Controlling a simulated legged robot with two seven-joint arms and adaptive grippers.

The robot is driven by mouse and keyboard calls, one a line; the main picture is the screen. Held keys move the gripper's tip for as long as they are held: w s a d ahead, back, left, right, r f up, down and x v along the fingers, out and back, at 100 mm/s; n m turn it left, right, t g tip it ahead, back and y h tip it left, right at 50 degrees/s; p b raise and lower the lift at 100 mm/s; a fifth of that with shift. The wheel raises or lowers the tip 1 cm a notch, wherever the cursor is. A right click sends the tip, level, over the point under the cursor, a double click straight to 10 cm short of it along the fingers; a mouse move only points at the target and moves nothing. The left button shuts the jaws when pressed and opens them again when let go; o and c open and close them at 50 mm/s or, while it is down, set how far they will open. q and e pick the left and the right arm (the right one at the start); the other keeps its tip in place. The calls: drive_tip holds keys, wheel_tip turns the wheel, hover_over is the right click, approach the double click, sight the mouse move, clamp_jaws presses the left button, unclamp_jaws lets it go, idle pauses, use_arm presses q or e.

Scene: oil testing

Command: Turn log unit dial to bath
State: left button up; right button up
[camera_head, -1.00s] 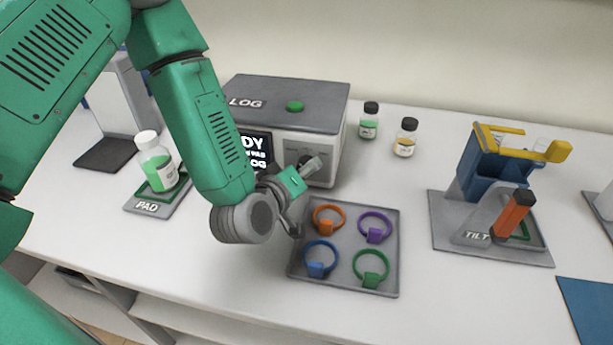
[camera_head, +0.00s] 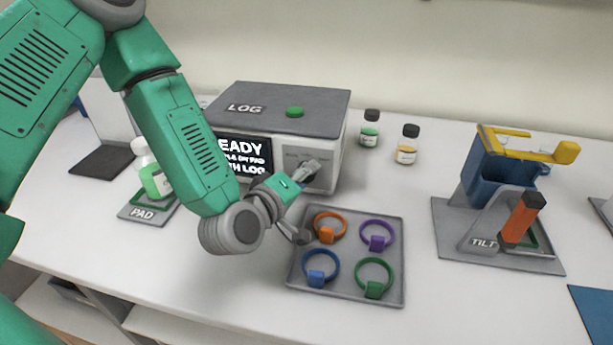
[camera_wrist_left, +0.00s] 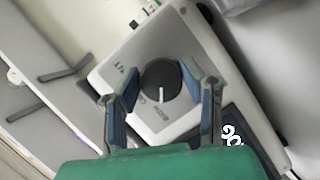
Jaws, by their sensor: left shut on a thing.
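The grey log unit (camera_head: 285,105) has a green button on top and a lit screen reading "READY". Its round black dial (camera_wrist_left: 160,82) is on the pale front panel in the left wrist view, with a white pointer line aimed down in that picture. Small labels surround it; one at its lower right seems to read "BATH", the others are hard to read. My left gripper (camera_wrist_left: 162,86) has one finger on each side of the dial and is shut on it. In the head view my left gripper (camera_head: 309,172) covers most of the dial. My right gripper is not in view.
A grey tray (camera_head: 345,258) with orange, purple, blue and green rings lies just in front of the unit. A pad (camera_head: 148,212) with a green bottle (camera_head: 156,182) is left. Two small vials (camera_head: 370,128) stand right of the unit. A tilt stand (camera_head: 500,250) is further right.

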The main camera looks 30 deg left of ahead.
sight(310, 133)
use_arm(q)
drive_tip(key=o, duration=1.1)
drive_tip(key=shift+s+f, duration=0.15)
drive_tip(key=shift+f, duration=0.05)
drive_tip(key=shift+o, duration=0.2)
drive_tip(key=shift+a+r, duration=0.1)
drive_tip(key=shift+a, duration=0.05)
drive_tip(key=shift+r, duration=0.2)
drive_tip(key=r, duration=0.8)
drive_tip(key=shift+a+r, duration=0.15)
drive_tip(key=shift+a, duration=0.1)
drive_tip(key=shift+d+r, duration=0.15)
drive_tip(key=shift+r, duration=0.15)
drive_tip(key=shift+d+r, duration=0.35)
drive_tip(key=shift+d, duration=0.15)
